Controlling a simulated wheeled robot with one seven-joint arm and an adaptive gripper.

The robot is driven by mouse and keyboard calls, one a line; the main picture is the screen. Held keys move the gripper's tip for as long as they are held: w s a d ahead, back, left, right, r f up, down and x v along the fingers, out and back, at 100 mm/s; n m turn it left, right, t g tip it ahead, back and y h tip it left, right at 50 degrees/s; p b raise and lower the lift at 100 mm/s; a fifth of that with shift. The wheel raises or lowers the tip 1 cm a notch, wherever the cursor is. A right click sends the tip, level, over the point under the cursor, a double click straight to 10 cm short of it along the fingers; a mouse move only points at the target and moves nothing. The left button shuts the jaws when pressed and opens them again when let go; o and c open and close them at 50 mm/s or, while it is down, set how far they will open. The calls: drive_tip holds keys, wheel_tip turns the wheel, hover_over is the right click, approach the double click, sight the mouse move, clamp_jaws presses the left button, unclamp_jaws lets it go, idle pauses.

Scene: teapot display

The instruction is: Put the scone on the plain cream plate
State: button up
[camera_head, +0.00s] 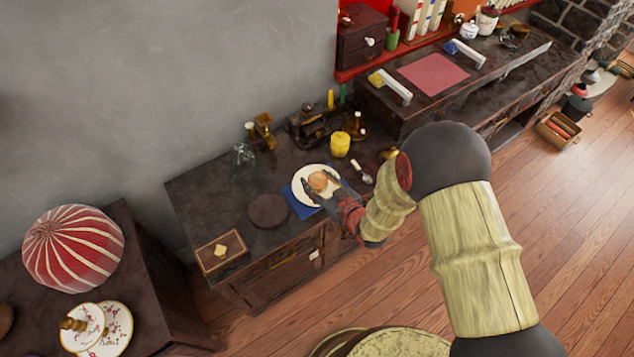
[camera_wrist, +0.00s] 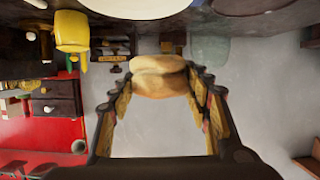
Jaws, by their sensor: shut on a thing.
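The scone (camera_head: 318,181) is round and golden brown. In the wrist view the scone (camera_wrist: 158,77) sits between the fingertips of my gripper (camera_wrist: 158,85), which is shut on it. The cream plate (camera_head: 303,197) lies on a blue cloth (camera_head: 299,208) on the dark cabinet top. In the head view the scone and my gripper (camera_head: 321,187) appear over the plate. The plate's pale edge (camera_wrist: 135,8) shows at the top of the inverted wrist view, with a visible gap to the scone. The exact height is unclear.
A clear glass item (camera_head: 243,153) is behind.

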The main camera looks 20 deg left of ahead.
drive_tip(key=w+f, duration=0.2)
drive_tip(key=w+a+f+b, duration=0.1)
drive_tip(key=w+f, duration=0.1)
drive_tip(key=w+a+f+b, duration=0.1)
drive_tip(key=w+f, duration=0.1)
drive_tip(key=shift+w+f, duration=0.2)
drive_tip(key=shift+f, duration=0.1)
drive_tip(key=shift+w+a+f+b, duration=0.15)
drive_tip(key=shift+f+b, duration=0.6)
drive_tip(key=shift+f, duration=0.9)
drive_tip(key=shift+f, duration=0.2)
drive_tip(key=o, duration=1.2)
drive_tip(key=shift+c, duration=0.2)
drive_tip(key=shift+r, duration=0.15)
drive_tip(key=shift+r, duration=0.15)
drive_tip(key=p+v, duration=0.2)
drive_tip(key=v, duration=1)
drive_tip(key=shift+p, duration=0.35)
drive_tip(key=shift+w, duration=0.1)
